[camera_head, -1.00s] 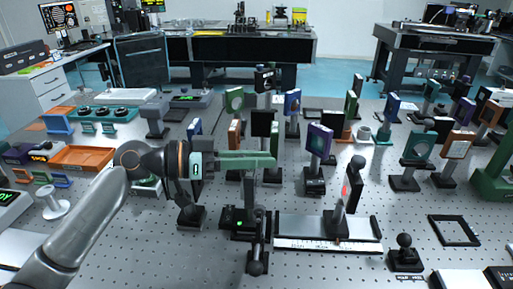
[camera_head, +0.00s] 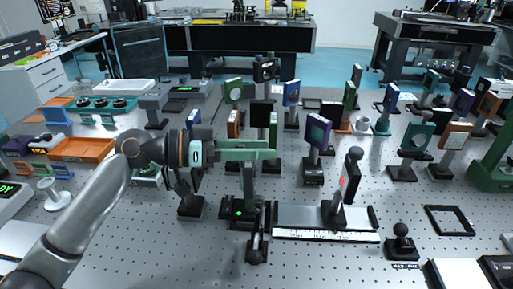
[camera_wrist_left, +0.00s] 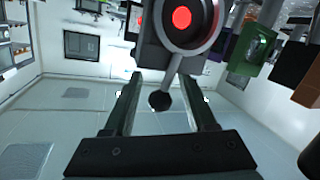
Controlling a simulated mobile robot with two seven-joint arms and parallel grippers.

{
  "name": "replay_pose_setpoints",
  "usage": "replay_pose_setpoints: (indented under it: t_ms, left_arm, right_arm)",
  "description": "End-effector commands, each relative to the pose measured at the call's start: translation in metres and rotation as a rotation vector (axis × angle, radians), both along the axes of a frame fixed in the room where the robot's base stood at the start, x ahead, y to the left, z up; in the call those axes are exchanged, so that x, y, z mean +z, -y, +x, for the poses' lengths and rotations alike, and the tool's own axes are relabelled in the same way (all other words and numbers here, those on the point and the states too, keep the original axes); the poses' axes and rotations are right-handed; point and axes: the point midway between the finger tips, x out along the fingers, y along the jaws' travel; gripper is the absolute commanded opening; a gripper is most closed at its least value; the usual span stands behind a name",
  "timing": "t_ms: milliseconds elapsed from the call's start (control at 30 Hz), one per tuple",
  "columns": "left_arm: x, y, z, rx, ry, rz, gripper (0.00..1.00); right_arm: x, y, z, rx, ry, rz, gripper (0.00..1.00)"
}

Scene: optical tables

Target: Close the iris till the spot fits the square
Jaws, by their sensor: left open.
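My left gripper (camera_head: 276,149) reaches in from the left in the head view, its green fingers pointing right above the perforated table. In the left wrist view the gripper (camera_wrist_left: 160,88) is open. The iris (camera_wrist_left: 182,18) is a dark ring with a bright red disc in its middle. Its lever (camera_wrist_left: 172,70) hangs down and ends in a black ball knob (camera_wrist_left: 159,101) that shows between the two fingers. I cannot tell whether either finger touches it. In the head view a dark upright plate (camera_head: 350,172) carries a red mark. No square outline can be made out. My right gripper is not in view.
A rail with a white scale (camera_head: 325,235) lies below the red-marked plate. A purple-framed optic (camera_head: 317,131) and a black plate (camera_head: 262,113) stand behind the gripper. A black square frame (camera_head: 450,221) lies at the right.

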Motion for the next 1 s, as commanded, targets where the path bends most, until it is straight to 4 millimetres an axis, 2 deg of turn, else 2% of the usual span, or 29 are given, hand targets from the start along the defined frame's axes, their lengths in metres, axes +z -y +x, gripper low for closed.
replay_pose_setpoints:
  t_ms: [167, 500, 600, 800, 1000]
  left_arm:
    - [0.001, -0.017, -0.004, 0.005, -0.001, 0.001, 0.57]
    - [0.011, -0.086, -0.024, 0.005, -0.001, 0.002, 0.57]
    - [0.014, -0.101, -0.029, 0.003, -0.001, 0.002, 0.57]
    - [0.018, -0.117, -0.034, 0.001, 0.0, 0.0, 0.57]
    - [0.019, -0.119, -0.035, 0.0, 0.0, 0.0, 0.57]
  right_arm:
    - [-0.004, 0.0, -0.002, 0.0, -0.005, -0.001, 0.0]
    - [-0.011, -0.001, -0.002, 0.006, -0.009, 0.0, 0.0]
    - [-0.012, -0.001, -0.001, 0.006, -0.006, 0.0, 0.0]
    - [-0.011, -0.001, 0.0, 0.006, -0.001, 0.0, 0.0]
    - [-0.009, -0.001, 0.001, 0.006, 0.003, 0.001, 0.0]
